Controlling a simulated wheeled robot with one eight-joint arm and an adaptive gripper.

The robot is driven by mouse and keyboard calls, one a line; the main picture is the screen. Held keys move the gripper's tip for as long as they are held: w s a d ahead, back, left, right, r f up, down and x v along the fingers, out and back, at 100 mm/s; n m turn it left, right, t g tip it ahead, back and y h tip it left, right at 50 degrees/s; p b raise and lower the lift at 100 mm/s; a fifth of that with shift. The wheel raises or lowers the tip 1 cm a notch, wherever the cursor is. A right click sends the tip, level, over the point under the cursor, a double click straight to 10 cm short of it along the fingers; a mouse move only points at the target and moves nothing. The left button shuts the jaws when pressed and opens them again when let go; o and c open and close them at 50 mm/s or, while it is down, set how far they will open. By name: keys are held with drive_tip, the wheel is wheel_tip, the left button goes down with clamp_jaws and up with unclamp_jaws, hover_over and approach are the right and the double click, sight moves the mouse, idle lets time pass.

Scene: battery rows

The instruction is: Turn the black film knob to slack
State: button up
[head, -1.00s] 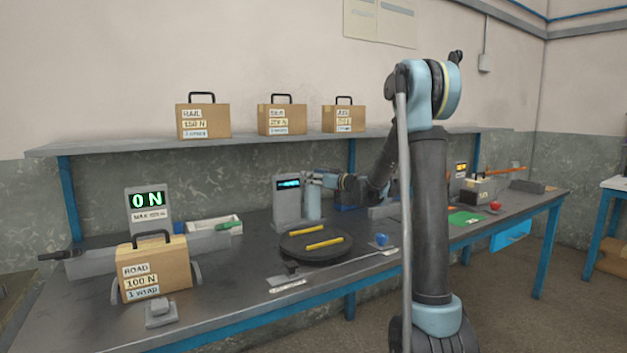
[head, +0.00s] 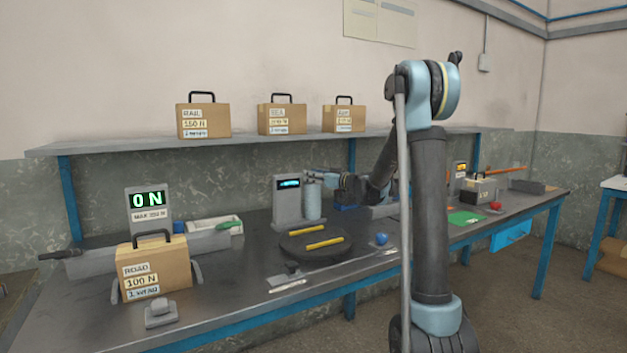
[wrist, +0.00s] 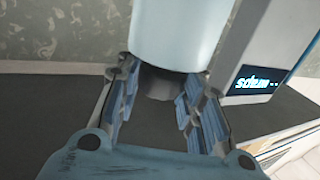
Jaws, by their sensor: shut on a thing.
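The black film knob (wrist: 162,84) shows in the wrist view at the end of the pale blue film roll (wrist: 180,38). My gripper (wrist: 157,100) has its blue-padded fingers on both sides of the knob and is shut on it. In the head view my gripper (head: 313,176) is at the top of the film roll (head: 313,204), beside the grey post (head: 287,207) with a lit display (head: 289,183). The knob is hidden there by the gripper. The display lettering shows upside down in the wrist view and is too small to read surely in the head view.
A black turntable (head: 316,252) with yellow strips is in front of the post. A brown case (head: 155,270) sits at the left on a scale with a 0 N display (head: 148,200). Three cases stand on the shelf (head: 240,141). A blue ball knob (head: 381,239) is to the right.

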drive_tip(key=shift+w+d+g, duration=0.1)
drive_tip(key=shift+w+g, duration=0.05)
drive_tip(key=shift+g, duration=0.15)
drive_tip(key=n+g+y, duration=0.2)
drive_tip(key=n+g, duration=0.1)
drive_tip(key=shift+w+g, duration=0.1)
drive_tip(key=shift+g, duration=0.2)
drive_tip(key=shift+n+g+y, duration=0.7)
drive_tip(key=shift+n+g, duration=1.3)
drive_tip(key=shift+g, duration=1)
drive_tip(key=shift+r+g, duration=0.1)
drive_tip(key=shift+g, duration=0.3)
drive_tip(key=o, duration=1.1)
drive_tip(key=shift+w, duration=0.1)
drive_tip(key=shift+c, duration=0.2)
drive_tip(key=shift+s, duration=0.2)
